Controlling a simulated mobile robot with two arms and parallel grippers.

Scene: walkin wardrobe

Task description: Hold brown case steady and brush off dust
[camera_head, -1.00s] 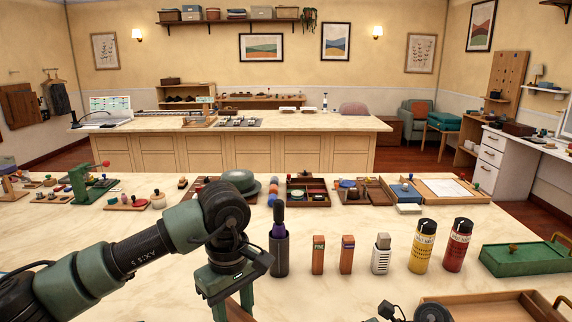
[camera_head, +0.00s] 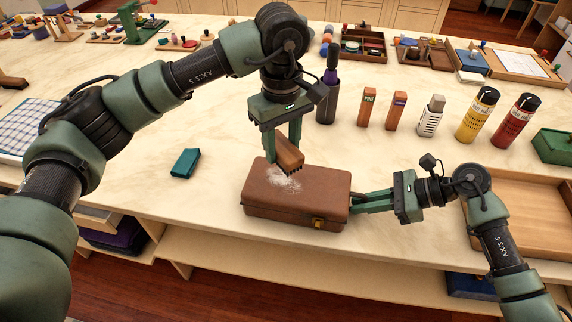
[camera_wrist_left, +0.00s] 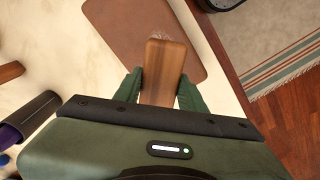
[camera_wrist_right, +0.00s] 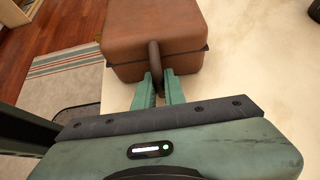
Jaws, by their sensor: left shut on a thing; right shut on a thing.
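The brown case (camera_head: 295,205) lies closed near the front edge of the table, with a white dust patch (camera_head: 286,180) on its lid. My left gripper (camera_head: 283,148) is shut on a wooden brush (camera_head: 290,154), its dark bristles down at the lid beside the dust. In the left wrist view the brush (camera_wrist_left: 162,70) sits between the fingers over the case (camera_wrist_left: 120,30). My right gripper (camera_head: 360,203) is shut on the case's handle at its right end. The right wrist view shows the dark handle (camera_wrist_right: 155,60) between the fingertips and the case (camera_wrist_right: 180,25) beyond.
A teal block (camera_head: 185,163) lies left of the case. A dark holder (camera_head: 327,100), small boxes and yellow (camera_head: 477,115) and red (camera_head: 515,121) canisters stand behind. A wooden tray (camera_head: 540,205) is at right. Bare tabletop surrounds the case's left side.

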